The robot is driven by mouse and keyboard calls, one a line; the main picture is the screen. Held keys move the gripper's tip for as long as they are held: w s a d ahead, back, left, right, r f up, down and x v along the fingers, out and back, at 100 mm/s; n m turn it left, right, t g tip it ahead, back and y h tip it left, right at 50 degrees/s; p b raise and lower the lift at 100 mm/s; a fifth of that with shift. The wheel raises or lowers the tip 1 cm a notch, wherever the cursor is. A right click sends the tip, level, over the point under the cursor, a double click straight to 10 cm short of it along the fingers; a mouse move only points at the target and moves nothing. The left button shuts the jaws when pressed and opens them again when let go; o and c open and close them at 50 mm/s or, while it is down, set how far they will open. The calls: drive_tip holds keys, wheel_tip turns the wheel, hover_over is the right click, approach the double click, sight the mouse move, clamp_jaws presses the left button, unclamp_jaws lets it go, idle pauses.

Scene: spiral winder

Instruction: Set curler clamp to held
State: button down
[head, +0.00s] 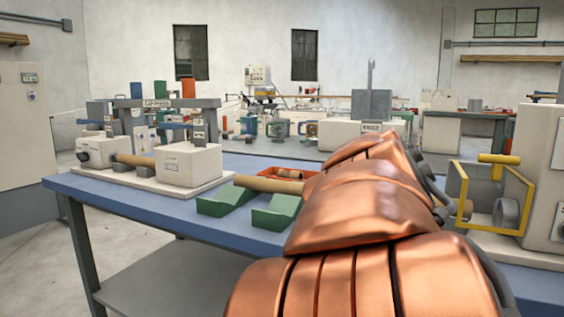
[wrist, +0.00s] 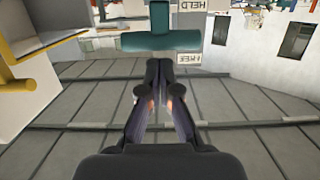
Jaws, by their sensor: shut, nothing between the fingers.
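A teal T-shaped handle (wrist: 160,41) shows at the top middle of the wrist view, its crossbar lying level in the picture and its stem running up out of frame. I take it to be the curler clamp. A label reading HELD (wrist: 188,5) sits at the upper right of the stem. A second small label (wrist: 189,58) below the bar's right end is hard to read. My gripper (wrist: 159,64) is shut and empty, its fingertips just below the middle of the crossbar in the picture. I cannot tell whether they touch it. In the head view my copper arm hides the gripper and the handle.
A yellow guard frame (head: 461,195) on a cream machine (head: 545,180) stands at the right; yellow parts (wrist: 35,50) show left in the wrist view. The blue bench (head: 130,203) carries green cradles (head: 228,201) with a brown tube (head: 268,184) and a red tray (head: 312,178).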

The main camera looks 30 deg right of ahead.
wheel_tip(320, 180, up, 9)
drive_tip(key=shift+a, duration=0.15)
idle(0.4)
drive_tip(key=shift+f, duration=0.1)
drive_tip(key=s+a+f+n+g+y+p, duration=0.25)
drive_tip(key=a+f+y+p, duration=0.2)
drive_tip(key=a+p, duration=0.55)
drive_tip(key=s+a+f+n+g+y+p, duration=0.15)
drive_tip(key=a+f+n+y+p, duration=0.3)
drive_tip(key=p, duration=1.05)
drive_tip(key=s+a+r+n+g+y+p, duration=0.2)
drive_tip(key=s+a+n+g+y+p, duration=0.2)
drive_tip(key=s+a+p, duration=1.1)
drive_tip(key=s+g+p, duration=0.1)
drive_tip(key=g, duration=0.2)
drive_tip(key=shift+a+r, duration=0.15)
drive_tip(key=shift+a, duration=0.2)
drive_tip(key=shift+s+d, duration=0.1)
drive_tip(key=shift+d, duration=0.05)
